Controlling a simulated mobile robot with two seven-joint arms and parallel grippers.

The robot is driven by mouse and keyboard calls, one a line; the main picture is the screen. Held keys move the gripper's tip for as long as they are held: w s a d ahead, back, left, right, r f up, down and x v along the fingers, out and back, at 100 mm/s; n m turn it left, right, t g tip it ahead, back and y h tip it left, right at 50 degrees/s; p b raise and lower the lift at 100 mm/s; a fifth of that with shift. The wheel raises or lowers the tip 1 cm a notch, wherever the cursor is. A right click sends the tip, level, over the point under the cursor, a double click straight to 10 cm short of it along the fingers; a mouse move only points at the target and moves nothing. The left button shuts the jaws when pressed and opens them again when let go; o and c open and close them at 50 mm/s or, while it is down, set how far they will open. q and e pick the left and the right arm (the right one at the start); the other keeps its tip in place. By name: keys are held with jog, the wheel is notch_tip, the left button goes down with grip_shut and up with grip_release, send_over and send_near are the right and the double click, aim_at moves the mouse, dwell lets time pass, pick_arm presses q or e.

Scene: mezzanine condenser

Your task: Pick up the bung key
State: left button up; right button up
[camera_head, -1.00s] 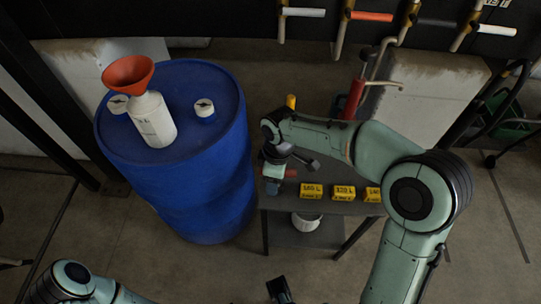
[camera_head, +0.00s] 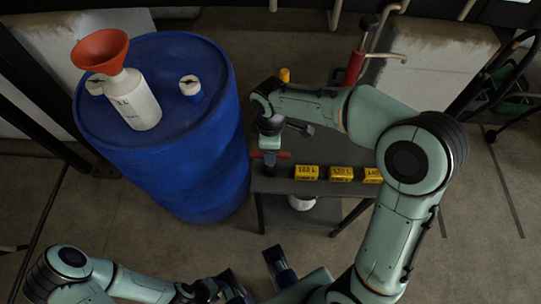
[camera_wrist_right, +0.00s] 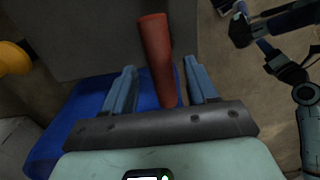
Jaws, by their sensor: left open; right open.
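A red handle, seemingly the bung key (camera_wrist_right: 157,55), lies at the dark table's left end. In the right wrist view it runs between the two blue fingers of my right gripper (camera_wrist_right: 160,88), with a gap on each side. The gripper is open, and I cannot see contact. In the head view the red handle (camera_head: 284,155) shows beside my right gripper (camera_head: 268,160), which points down and partly hides it. The rest of the key is hidden. My left gripper (camera_head: 254,279) is open and empty at the bottom of the head view, apart from the key.
A blue drum (camera_head: 215,150) stands left of the small table (camera_head: 330,187). On it are a white bottle (camera_head: 137,105) with a red funnel (camera_head: 100,50) and a white cap (camera_head: 190,86). Several yellow blocks (camera_head: 307,173) line the table right of the key. Pipes and valve handles run behind.

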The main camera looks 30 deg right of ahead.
notch_tip(320, 180, down, 5)
jog(key=shift+f+b, duration=0.1)
jog(key=shift+b, duration=0.4)
grip_shut()
